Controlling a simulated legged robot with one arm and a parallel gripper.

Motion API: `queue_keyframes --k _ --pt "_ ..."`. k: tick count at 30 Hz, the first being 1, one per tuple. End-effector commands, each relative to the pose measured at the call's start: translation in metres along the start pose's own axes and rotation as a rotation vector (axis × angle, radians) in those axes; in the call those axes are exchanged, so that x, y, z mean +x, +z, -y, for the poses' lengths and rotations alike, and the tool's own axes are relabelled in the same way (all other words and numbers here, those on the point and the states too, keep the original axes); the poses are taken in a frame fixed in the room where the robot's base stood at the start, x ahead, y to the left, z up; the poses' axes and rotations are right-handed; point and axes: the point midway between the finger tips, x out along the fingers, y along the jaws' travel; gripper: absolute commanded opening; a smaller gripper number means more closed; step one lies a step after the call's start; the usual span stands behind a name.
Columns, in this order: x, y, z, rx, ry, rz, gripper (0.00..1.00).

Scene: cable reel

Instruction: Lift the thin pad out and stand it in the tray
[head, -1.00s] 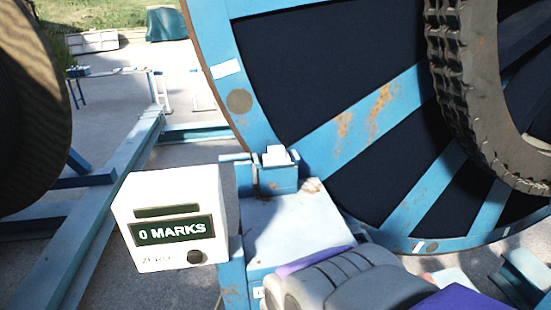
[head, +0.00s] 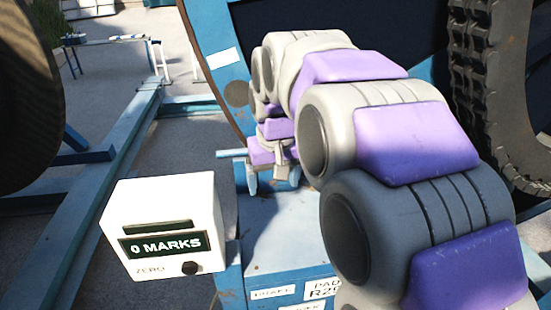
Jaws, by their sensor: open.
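My gripper (head: 273,183) is at the small blue holder (head: 272,186) at the far end of the blue stand's top, with its jaws apart, one finger at each side of the holder. White pieces that stood in this holder earlier are now mostly hidden behind my gripper, so I cannot tell which is the thin pad or whether the fingers touch it. My arm, grey and purple, covers the right part of the stand. I cannot make out a tray in this view.
A white box (head: 163,228) reading "0 MARKS" stands left of the blue stand (head: 285,225). Labels (head: 322,289) with "PAD" and "BRAKE" are on the stand's near face. The large blue reel (head: 215,55) rises behind. A blue rail (head: 105,170) runs along the left.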

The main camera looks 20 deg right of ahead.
Motion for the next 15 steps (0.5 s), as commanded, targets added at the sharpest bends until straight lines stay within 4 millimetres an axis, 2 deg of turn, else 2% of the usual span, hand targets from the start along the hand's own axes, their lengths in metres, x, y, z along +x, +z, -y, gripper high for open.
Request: queue_keyframes --k 1,6,12,15 --pt "-0.007 -0.016 -0.006 0.008 0.0 -0.012 0.85" --pt "-0.031 -0.062 -0.027 0.034 -0.002 -0.071 0.85" --pt "-0.055 -0.111 -0.049 0.065 0.006 -0.133 0.85" --pt "-0.065 -0.132 -0.054 0.078 0.013 -0.161 0.85"
